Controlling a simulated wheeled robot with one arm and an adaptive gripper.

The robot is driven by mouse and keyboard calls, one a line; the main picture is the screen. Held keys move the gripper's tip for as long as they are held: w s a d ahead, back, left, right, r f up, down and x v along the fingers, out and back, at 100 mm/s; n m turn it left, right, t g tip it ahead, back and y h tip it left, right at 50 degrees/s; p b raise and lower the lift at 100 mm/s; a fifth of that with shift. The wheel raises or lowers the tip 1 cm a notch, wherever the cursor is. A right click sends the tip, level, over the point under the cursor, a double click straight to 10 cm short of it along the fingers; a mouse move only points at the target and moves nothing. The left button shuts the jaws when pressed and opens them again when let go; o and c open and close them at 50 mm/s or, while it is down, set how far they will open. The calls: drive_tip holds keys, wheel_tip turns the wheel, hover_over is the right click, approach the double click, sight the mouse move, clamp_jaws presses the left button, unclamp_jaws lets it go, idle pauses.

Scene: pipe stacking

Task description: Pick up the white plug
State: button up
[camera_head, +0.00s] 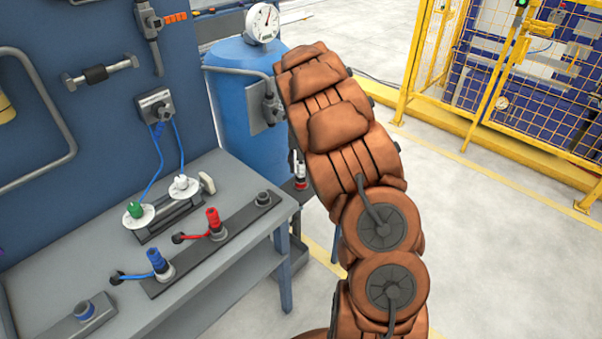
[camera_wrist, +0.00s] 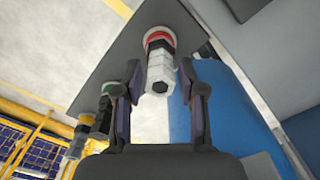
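A white plug (camera_head: 182,184) stands on a white disc on the grey bench, with a blue cable rising from it, beside a green plug (camera_head: 135,209) on a similar disc. In the wrist view my gripper (camera_wrist: 158,103) is open. A pale grey-white hexagonal fitting (camera_wrist: 158,72) with a red ring at its far end shows between its fingers, with gaps on both sides. I cannot tell how deep the fitting lies between them. In the head view my gripper is not clearly visible; my brown-covered arm hides much of that area.
The bench (camera_head: 225,172) also holds a red connector (camera_head: 214,222) and a blue connector (camera_head: 157,262). A blue tank (camera_head: 240,75) stands behind the bench. A yellow fence (camera_head: 545,90) is at right. A dark grey plate (camera_wrist: 118,68) carries other fittings beside my gripper.

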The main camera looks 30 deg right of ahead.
clamp_jaws()
idle(0.5)
drive_tip(key=shift+w+r+b, duration=0.1)
drive_tip(key=shift+r+b, duration=0.6)
drive_tip(key=shift+r, duration=1.1)
drive_tip(key=s+a+b, duration=0.1)
drive_tip(key=s+b, duration=0.1)
drive_tip(key=s, duration=0.6)
drive_tip(key=s+a+r+b, duration=0.1)
drive_tip(key=s+a, duration=0.1)
drive_tip(key=s, duration=0.6)
drive_tip(key=shift+a+r+b, duration=0.2)
drive_tip(key=shift+a+b, duration=0.05)
drive_tip(key=shift+b, duration=0.1)
drive_tip(key=shift+w, duration=0.1)
wheel_tip(320, 180, up, 8)
drive_tip(key=p, duration=0.2)
drive_tip(key=shift+p, duration=0.35)
